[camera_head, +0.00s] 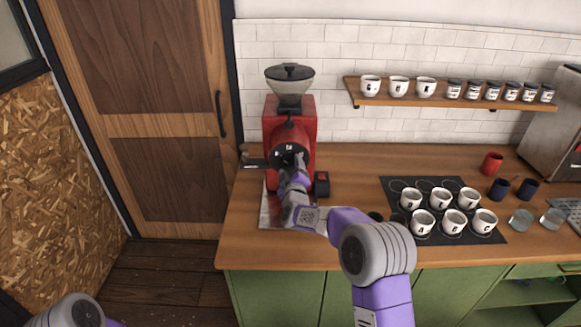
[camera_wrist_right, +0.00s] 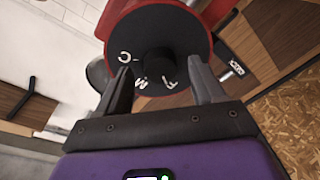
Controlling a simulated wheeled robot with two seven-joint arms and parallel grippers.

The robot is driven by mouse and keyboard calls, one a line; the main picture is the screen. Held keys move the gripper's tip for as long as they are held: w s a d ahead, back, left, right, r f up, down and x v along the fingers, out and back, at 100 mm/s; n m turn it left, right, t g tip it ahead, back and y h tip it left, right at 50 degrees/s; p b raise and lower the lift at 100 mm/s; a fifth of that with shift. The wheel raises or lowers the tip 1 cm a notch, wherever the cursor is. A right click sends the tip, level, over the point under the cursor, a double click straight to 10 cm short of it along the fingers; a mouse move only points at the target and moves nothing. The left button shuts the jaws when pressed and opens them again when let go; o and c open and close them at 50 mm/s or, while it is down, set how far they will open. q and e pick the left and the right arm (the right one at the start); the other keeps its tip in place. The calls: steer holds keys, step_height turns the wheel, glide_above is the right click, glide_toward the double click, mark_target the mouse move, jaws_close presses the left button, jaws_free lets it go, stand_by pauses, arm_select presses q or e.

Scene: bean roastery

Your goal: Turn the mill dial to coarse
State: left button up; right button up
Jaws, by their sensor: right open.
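The red mill (camera_head: 271,128) stands on the wooden counter against the tiled wall, with a grey hopper on top. Its round black dial (camera_head: 289,149) faces forward; in the right wrist view the dial (camera_wrist_right: 185,35) carries white letters C, M and F around a dark central knob (camera_wrist_right: 156,62). My right gripper (camera_head: 286,176) is in front of the dial. In the right wrist view its open fingers (camera_wrist_right: 160,72) stand on either side of the knob, with gaps visible. Which letter is selected, I cannot tell. My left gripper is out of view; only part of that arm shows at bottom left.
A black mat (camera_head: 388,184) with several lettered white cups lies to the right. A red cup (camera_head: 491,163), dark cups and glasses stand further right. A wall shelf (camera_head: 440,100) holds cups and jars.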

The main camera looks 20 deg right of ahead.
steer(key=shift+w, duration=0.45)
